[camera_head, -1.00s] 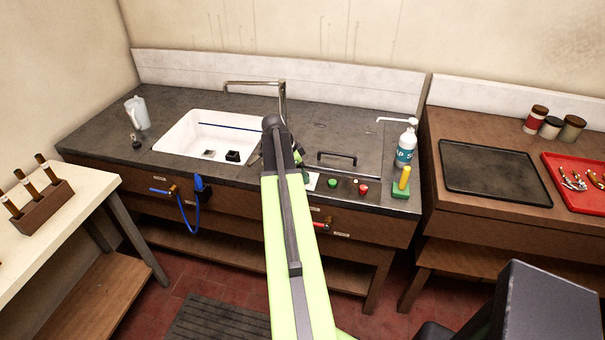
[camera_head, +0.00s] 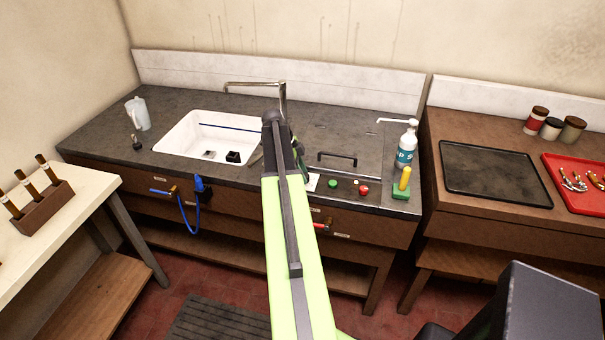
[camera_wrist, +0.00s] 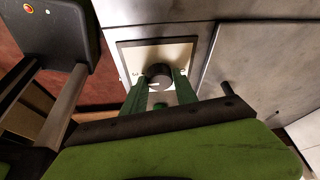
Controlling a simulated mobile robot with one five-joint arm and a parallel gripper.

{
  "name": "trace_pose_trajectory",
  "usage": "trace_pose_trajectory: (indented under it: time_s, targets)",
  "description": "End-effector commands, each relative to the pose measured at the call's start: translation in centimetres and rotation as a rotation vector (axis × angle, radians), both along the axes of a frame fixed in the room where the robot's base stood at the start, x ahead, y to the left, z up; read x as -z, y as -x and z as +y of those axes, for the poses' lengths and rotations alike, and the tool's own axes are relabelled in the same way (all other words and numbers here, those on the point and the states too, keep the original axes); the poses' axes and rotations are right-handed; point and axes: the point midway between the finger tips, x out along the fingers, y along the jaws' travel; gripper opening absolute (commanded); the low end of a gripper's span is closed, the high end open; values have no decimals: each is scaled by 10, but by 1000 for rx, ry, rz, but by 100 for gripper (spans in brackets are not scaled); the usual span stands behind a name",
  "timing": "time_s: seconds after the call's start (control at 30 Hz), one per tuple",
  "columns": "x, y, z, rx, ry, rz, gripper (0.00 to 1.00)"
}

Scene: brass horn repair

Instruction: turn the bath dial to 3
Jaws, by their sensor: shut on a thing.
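The bath dial (camera_wrist: 158,75) is a dark round knob with a light pointer mark, set on a pale square plate (camera_wrist: 128,53) in the wrist view. The plate's numbers are too small to read. My gripper (camera_wrist: 160,85) is shut on the dial, with one green finger on each side of it. In the head view my arm hides the dial, and only a corner of the pale plate (camera_head: 312,182) shows beside it.
A white sink (camera_head: 180,135) lies left of my arm. A black handle (camera_head: 337,158), green button (camera_head: 332,183), red button (camera_head: 363,190) and soap bottle (camera_head: 406,148) stand to the right. A red tray (camera_head: 560,200) is on the far right bench.

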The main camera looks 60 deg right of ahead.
Motion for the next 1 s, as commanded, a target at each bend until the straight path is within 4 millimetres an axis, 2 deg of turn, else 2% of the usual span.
trace_pose_trajectory:
  time_s: [0.2, 0.23, 0.4, 0.77, 0.87, 1.0]
  targets:
    - [0, -1, 0, 0, 0, -1, 0]
    - [0, -1, 0, 0, 0, -1, 36]
    - [0, 0, 0, 0, 0, -1, 56]
    - [-4, -1, 0, -1, 0, 0, 56]
    - [-14, -4, 2, -1, 0, 0, 56]
    - [-38, -11, 5, -2, 0, 0, 56]
